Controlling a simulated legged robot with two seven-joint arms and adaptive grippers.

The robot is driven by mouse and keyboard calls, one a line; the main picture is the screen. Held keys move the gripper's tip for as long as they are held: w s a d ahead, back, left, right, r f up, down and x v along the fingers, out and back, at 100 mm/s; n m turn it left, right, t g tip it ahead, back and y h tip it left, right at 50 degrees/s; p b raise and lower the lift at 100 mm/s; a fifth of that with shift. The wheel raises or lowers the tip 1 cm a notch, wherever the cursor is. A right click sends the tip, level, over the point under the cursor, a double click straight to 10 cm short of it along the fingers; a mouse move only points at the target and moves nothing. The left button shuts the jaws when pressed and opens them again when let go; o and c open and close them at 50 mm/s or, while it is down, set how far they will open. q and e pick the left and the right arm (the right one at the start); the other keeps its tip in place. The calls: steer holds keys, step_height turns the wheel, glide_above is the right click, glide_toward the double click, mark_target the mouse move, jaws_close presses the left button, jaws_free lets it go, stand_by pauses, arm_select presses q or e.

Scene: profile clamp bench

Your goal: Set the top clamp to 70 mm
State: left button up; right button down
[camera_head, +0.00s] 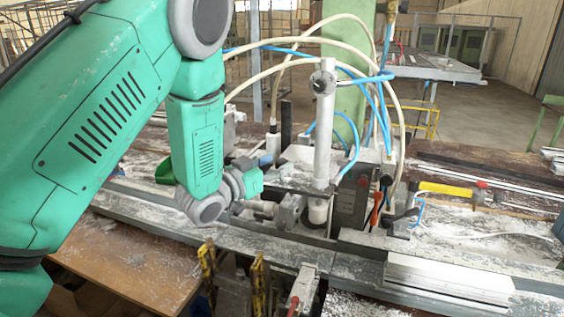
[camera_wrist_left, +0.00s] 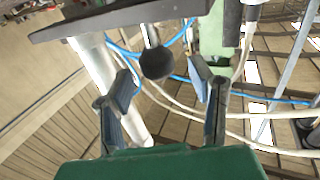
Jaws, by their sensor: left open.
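The clamp unit has an upright white cylinder (camera_head: 324,135) passing a flat dark-edged plate (camera_head: 300,178), with a pale grey block (camera_head: 289,212) below it. I cannot read any millimetre setting. My left gripper (camera_head: 266,170) is at the left side of this unit, close to the plate. In the left wrist view its two fingers (camera_wrist_left: 167,98) are spread and empty. A black ball knob (camera_wrist_left: 157,64) on a light rod shows ahead of the gap between them, apart from both fingers. The dark plate (camera_wrist_left: 120,17) crosses the top of that view. My right gripper is not in view.
White and blue hoses (camera_head: 300,42) arch over the unit. A green post (camera_head: 348,95) stands behind. A long metal rail (camera_head: 170,222) runs along the bench front, with yellow-handled pliers (camera_head: 258,285) before it. A yellow-handled tool (camera_head: 445,189) lies right.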

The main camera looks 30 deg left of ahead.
arm_select(q)
steer(key=s+a, duration=0.2)
steer(key=s, duration=0.8)
steer(key=shift+d, duration=0.1)
steer(key=s+d+f+g+y+b, duration=0.1)
steer(key=s+d+f+g+b, duration=0.15)
steer(key=f, duration=0.75)
steer(key=s+d+f+n+g+b, duration=0.1)
steer(key=s+f+g+b, duration=0.25)
steer(key=f, duration=0.75)
steer(key=s+d+f+g+y+b, duration=0.1)
steer(key=s+d+f+g+b, duration=0.15)
steer(key=f, duration=0.75)
steer(key=s+d+f+g+b, duration=0.2)
steer(key=s+f+g+b, duration=0.1)
steer(key=s+f, duration=0.6)
steer(key=s+d+f+g+b, duration=0.3)
steer(key=s+f+g+b, duration=0.1)
steer(key=s+f, duration=0.5)
steer(key=shift+s+d+f+g+y, duration=0.25)
steer(key=shift+s+g+y, duration=0.15)
steer(key=shift+g, duration=0.45)
steer(key=shift+w, duration=0.2)
